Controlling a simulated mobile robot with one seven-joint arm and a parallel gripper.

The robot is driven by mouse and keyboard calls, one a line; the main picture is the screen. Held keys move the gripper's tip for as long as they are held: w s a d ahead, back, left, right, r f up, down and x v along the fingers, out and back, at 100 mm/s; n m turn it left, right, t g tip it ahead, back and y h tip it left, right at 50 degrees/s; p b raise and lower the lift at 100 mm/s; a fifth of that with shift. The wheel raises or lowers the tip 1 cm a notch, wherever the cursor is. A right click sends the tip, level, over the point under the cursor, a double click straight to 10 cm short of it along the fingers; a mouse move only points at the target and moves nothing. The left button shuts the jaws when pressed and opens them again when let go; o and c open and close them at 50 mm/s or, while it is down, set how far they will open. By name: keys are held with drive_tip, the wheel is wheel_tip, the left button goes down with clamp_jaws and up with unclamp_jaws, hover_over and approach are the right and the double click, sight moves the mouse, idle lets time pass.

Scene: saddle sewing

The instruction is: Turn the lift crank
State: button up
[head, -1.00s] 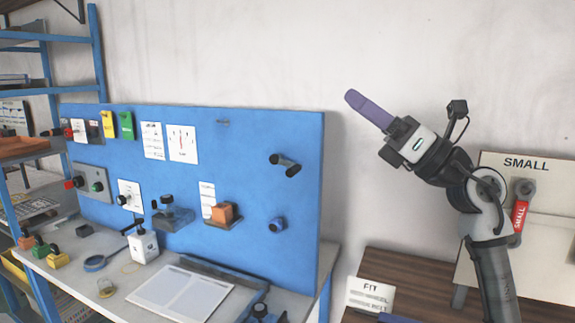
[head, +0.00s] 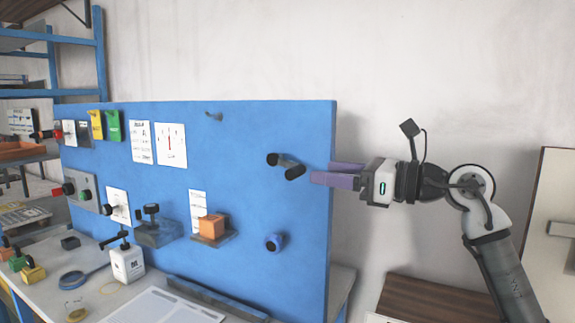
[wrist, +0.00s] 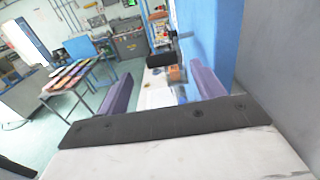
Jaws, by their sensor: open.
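A dark crank-like handle (head: 285,165) with a black cylindrical grip sticks out from the upper right of the blue panel; I take it for the lift crank. My gripper (head: 321,172), with two purple fingers, is just right of the handle, pointing left at about its height. The fingers are apart and nothing shows between them in the head view. In the wrist view, a black block-like shape (wrist: 161,59), likely the grip, shows just beyond the gap between the fingertips. I cannot tell its exact distance from them.
The blue panel (head: 235,130) stands close beside my fingers. A blue knob (head: 275,242) and an orange block (head: 212,227) on a small shelf are lower on it. A white box with a black top (head: 127,262) stands on the bench. Bare wall lies behind my arm.

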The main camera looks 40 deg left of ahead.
sight(298, 168)
drive_tip(key=p+x, duration=0.2)
drive_tip(key=x, duration=0.7)
drive_tip(key=shift+a, duration=0.35)
drive_tip(key=shift+c, duration=0.2)
drive_tip(key=shift+f, duration=0.1)
drive_tip(key=c, duration=1.2)
drive_tip(key=shift+s, duration=0.1)
drive_tip(key=shift+h+p, duration=0.3)
drive_tip(key=shift+h, duration=0.1)
